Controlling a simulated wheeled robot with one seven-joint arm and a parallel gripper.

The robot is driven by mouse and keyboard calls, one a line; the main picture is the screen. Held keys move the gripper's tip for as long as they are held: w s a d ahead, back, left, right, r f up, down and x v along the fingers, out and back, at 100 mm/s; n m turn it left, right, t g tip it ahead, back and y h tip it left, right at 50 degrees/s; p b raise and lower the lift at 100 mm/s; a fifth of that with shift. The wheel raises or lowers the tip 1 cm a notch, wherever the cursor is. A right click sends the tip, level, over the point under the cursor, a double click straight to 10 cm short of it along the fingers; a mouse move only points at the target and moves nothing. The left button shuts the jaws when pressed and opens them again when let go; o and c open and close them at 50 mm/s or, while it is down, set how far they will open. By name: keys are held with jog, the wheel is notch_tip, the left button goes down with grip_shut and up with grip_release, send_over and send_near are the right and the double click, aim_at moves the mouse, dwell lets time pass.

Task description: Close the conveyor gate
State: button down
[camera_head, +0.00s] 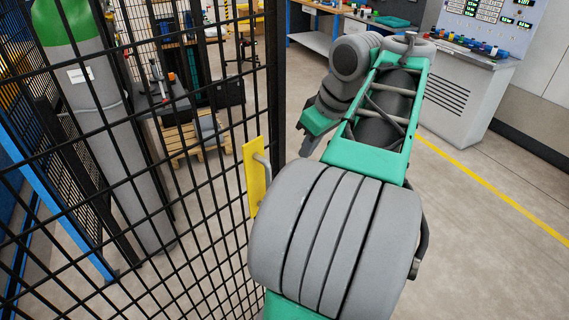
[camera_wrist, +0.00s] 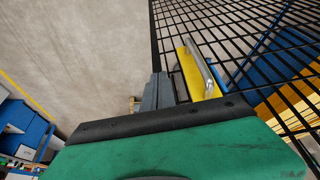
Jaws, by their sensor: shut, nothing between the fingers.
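The conveyor gate is a black wire-mesh panel (camera_head: 205,215) with a dark upright edge post on the left half of the head view. A yellow plate (camera_head: 254,178) with a grey bar handle (camera_head: 264,166) is fixed near that edge. In the wrist view the yellow plate (camera_wrist: 190,72) and the handle (camera_wrist: 200,68) lie just right of my fingers, with the mesh (camera_wrist: 245,35) behind them. My gripper (camera_wrist: 160,80) is shut and empty beside the plate. Whether it touches the gate is unclear. In the head view my gripper (camera_head: 309,147) is partly hidden by my arm.
A grey cylinder with a green top (camera_head: 95,130) and a wooden pallet (camera_head: 195,138) stand behind the mesh. A grey control cabinet (camera_head: 465,95) is at the back right. A yellow floor line (camera_head: 490,190) crosses open concrete on the right.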

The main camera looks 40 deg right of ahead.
jog(key=w+f+b, duration=0.3)
jog(key=w+f, duration=0.4)
jog(key=f, duration=0.1)
jog(key=shift+w+a, duration=0.15)
jog(key=shift+a, duration=0.1)
